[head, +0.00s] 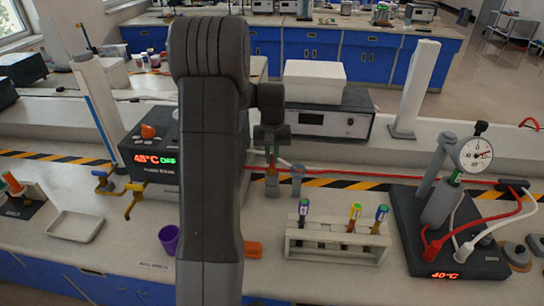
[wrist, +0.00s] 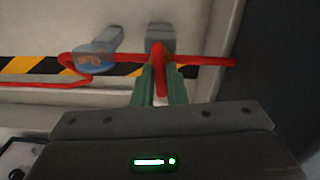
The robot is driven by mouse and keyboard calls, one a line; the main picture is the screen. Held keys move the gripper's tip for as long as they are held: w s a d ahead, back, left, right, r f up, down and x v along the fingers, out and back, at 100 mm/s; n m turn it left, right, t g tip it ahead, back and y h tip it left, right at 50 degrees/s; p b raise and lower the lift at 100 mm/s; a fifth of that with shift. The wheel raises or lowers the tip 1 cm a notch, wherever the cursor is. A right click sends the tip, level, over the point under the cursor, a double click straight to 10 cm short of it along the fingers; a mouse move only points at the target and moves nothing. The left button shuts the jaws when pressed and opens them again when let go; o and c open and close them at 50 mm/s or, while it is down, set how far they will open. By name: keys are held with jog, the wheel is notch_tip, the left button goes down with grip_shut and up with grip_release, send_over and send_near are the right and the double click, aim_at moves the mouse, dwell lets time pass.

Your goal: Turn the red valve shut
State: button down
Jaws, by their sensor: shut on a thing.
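The red valve has a grey body (wrist: 161,38) and a red handle (wrist: 161,75). In the wrist view the handle lies between the two green fingers of my gripper (wrist: 161,85), which is shut on it. The handle lies across the line of the red tube (wrist: 210,61). In the head view my gripper (head: 271,158) points down over the valve, right of my arm, and the handle is mostly hidden by the fingers.
In the head view, a rack (head: 335,243) of tubes and a gauge stand (head: 440,225) are to the right. A purple cup (head: 169,239) is at left.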

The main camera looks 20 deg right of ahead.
aim_at(272, 159)
jog(key=shift+m, duration=0.6)
jog(key=c, duration=1.5)
grip_release()
jog(key=shift+o, duration=0.2)
notch_tip(272, 159, up, 14)
jog(key=b, duration=0.1)
